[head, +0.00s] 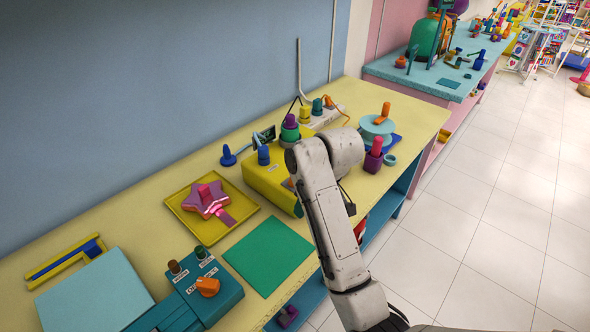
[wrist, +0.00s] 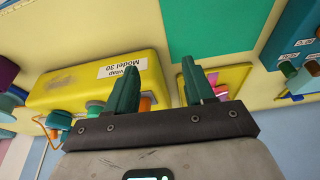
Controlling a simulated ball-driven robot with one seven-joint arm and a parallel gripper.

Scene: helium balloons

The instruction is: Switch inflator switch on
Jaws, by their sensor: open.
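The yellow inflator box (head: 266,184) stands on the table, partly hidden behind my arm. In the wrist view the yellow box (wrist: 75,90) has a white label reading "Model 30". An orange part (wrist: 146,103) shows at its edge beside the left green finger; I cannot tell whether it is the switch or how it is set. My gripper (wrist: 160,88) is open, with its two green fingers apart and nothing between them. The fingers appear over the table between the inflator and the yellow tray; their height is unclear. In the head view my arm hides the gripper.
A yellow tray (head: 173,201) holds a pink star balloon (head: 206,199). A green mat (head: 268,255) lies in front. A teal box with an orange knob (head: 208,287) is nearer. A power strip (head: 326,117), blue spool (head: 377,129) and small coloured items stand farther along. The floor at right is clear.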

